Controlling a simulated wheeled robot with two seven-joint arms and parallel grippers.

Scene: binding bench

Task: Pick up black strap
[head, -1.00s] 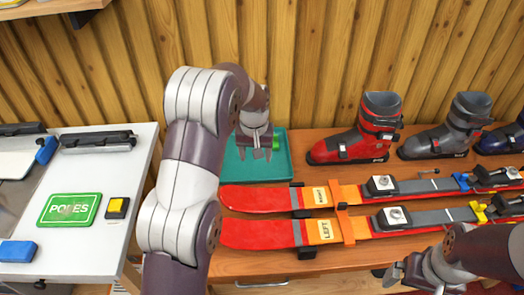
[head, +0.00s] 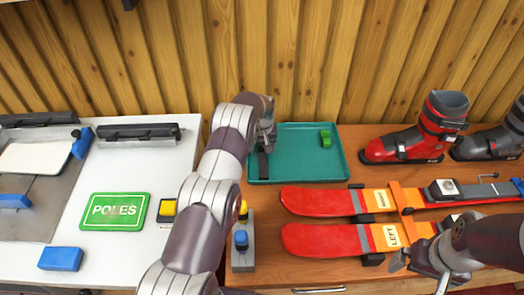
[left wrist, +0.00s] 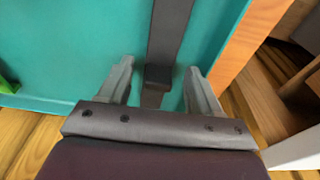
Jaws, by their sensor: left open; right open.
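The black strap (head: 263,165) lies in the left end of the teal tray (head: 300,176); my left arm hides part of it in the head view. In the left wrist view the strap (left wrist: 172,25) runs down to a dark block-like piece between the fingers. My left gripper (head: 266,140) is over the tray's left end. Its fingers (left wrist: 160,88) are open on either side of the strap, with visible gaps; I cannot tell its height above the tray. My right gripper (head: 402,262) is open and empty at the lower right, near the skis.
A green piece (head: 325,139) lies in the tray's right part. Red skis (head: 325,240) in an orange holder lie in front, with a red boot (head: 405,145) behind. A button box (head: 242,258) stands beside my left arm. A white bench (head: 60,265) with a POLES plate (head: 115,211) is left.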

